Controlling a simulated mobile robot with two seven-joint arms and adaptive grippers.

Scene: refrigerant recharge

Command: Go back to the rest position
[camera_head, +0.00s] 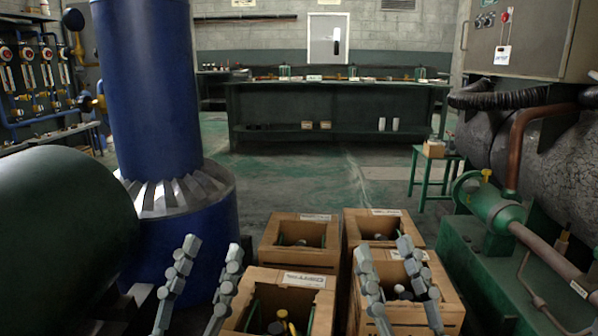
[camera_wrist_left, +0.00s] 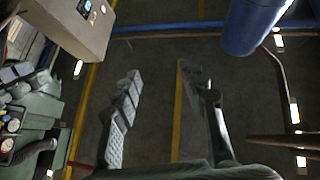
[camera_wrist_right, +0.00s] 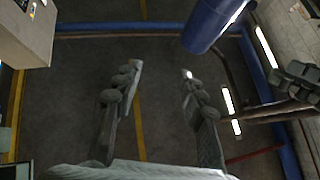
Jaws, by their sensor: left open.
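My left gripper (camera_head: 210,258) shows at the lower left of the head view, in front of the blue column and left of the cardboard boxes. Its fingers are spread and nothing is between them; they also stand apart in the left wrist view (camera_wrist_left: 170,85). My right gripper (camera_head: 383,258) shows at the lower middle right of the head view, over the front right box. Its fingers are spread and empty, as the right wrist view (camera_wrist_right: 162,75) also shows. Both grippers point upward.
Open cardboard boxes (camera_head: 290,278) with bottles or tools inside stand low in front. A blue column (camera_head: 150,90) and green tank (camera_head: 60,235) stand at left. Green machinery with pipes (camera_head: 500,215) is at right. A long workbench (camera_head: 330,85) stands at the back; floor before it is clear.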

